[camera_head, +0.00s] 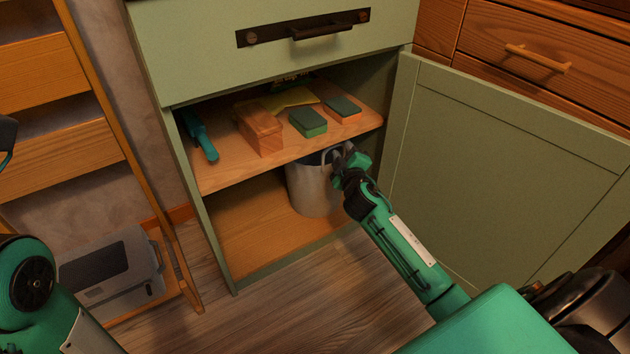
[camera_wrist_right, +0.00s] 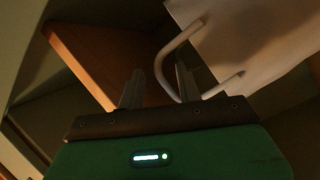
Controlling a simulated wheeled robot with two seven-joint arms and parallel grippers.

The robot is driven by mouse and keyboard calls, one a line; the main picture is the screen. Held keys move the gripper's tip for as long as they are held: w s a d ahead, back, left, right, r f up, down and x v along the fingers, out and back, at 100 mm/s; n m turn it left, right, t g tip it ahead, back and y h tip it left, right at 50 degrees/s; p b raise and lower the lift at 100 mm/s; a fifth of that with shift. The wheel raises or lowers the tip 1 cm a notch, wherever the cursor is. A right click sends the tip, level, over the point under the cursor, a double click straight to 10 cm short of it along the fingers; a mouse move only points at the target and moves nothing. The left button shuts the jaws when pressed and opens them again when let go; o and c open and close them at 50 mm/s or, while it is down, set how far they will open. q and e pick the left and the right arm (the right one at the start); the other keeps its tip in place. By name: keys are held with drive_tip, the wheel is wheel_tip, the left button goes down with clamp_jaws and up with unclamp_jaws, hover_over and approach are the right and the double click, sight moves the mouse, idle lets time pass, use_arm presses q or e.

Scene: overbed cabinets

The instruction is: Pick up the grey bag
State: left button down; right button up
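The grey bag (camera_head: 312,188) stands upright on the bottom board of the open green cabinet, at its right side. My right gripper (camera_head: 345,158) is at the bag's upper right edge. In the right wrist view the bag (camera_wrist_right: 255,35) fills the upper right and its pale looped handle (camera_wrist_right: 163,68) reaches down to the fingers. My right gripper (camera_wrist_right: 158,86) is open there, with part of the handle between its fingers and the right finger inside the loop. The fingers are apart, not closed on the handle. Of my left arm only a part shows at lower left; its fingers are not visible.
The shelf (camera_head: 215,176) above holds a wooden brick-like block (camera_head: 260,130), two green-topped sponges (camera_head: 308,122), a yellow cloth (camera_head: 290,99) and a teal-handled tool (camera_head: 200,136). The cabinet door (camera_head: 500,170) stands open at right. A grey box (camera_head: 112,272) sits on the wooden rack at left.

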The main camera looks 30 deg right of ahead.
drive_tip(key=shift+w+d, duration=0.15)
drive_tip(key=shift+w, duration=0.4)
drive_tip(key=shift+c, duration=0.2)
clamp_jaws()
drive_tip(key=shift+r, duration=0.15)
